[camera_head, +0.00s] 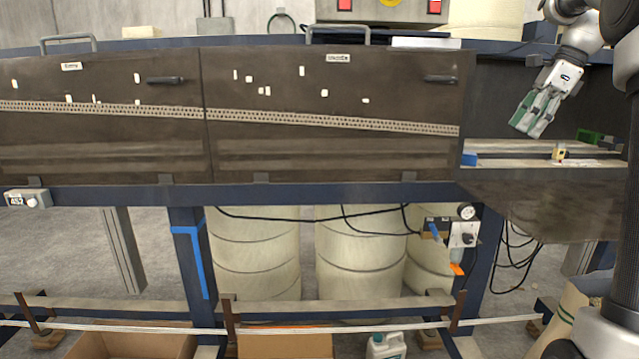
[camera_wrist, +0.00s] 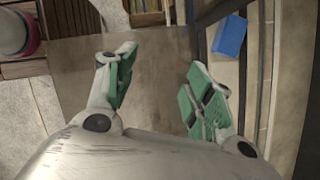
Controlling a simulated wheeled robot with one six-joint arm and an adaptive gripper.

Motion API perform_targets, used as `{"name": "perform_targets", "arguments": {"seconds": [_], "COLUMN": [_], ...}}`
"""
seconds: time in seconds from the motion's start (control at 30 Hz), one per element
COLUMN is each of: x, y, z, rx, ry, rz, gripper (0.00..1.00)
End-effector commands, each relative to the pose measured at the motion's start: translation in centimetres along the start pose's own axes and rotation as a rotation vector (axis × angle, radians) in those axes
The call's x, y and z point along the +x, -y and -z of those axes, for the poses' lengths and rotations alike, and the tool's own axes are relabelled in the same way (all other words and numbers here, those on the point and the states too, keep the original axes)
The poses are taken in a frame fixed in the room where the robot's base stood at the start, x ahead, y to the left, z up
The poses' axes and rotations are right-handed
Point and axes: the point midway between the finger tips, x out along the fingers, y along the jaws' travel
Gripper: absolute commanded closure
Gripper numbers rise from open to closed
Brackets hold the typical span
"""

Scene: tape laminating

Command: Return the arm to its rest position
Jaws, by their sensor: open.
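My gripper (camera_head: 524,122) shows at the upper right of the head view, on the arm that reaches down from the top right corner. Its green-padded fingers point down, in front of the open bay at the right end of the machine. In the wrist view my gripper (camera_wrist: 158,88) has its two green-padded fingers spread apart. Nothing is between them, and a brown panel (camera_wrist: 155,65) lies beyond.
Dark doors (camera_head: 330,95) close the middle and left bays. The open bay holds a ledge with a blue block (camera_head: 469,159) and a small yellowish piece (camera_head: 558,153). The blue block (camera_wrist: 230,37) also shows in the wrist view. Barrels (camera_head: 255,255) stand below.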

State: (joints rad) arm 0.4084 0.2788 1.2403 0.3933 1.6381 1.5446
Motion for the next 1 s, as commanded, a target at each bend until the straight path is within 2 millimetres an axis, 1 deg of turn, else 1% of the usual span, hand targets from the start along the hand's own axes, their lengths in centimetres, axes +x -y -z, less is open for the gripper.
{"name": "perform_targets", "arguments": {"seconds": [0.07,0.27,0.4,0.47,0.57,0.63,0.77,0.87,0.97,1.0], "x": [0.0,0.0,0.1,0.5,1.8,3.0,4.7,5.9,7.0,7.4], "y": [0.0,0.5,1.1,1.3,1.4,1.2,-0.4,-2.7,-6.1,-7.8], "z": [0.0,0.1,0.5,0.8,1.8,2.8,4.3,4.9,5.2,5.2], "rx": [-0.001,-0.125,-0.221,-0.269,-0.362,-0.44,-0.613,-0.783,-0.98,-1.07], "ry": [0.0,-0.004,-0.019,-0.029,-0.049,-0.069,-0.114,-0.158,-0.211,-0.234], "rz": [0.0,0.021,0.045,0.05,0.047,0.037,0.021,0.004,-0.02,-0.031], "gripper": [0.47,0.47,0.47,0.47,0.47,0.47,0.47,0.47,0.47,0.47]}}
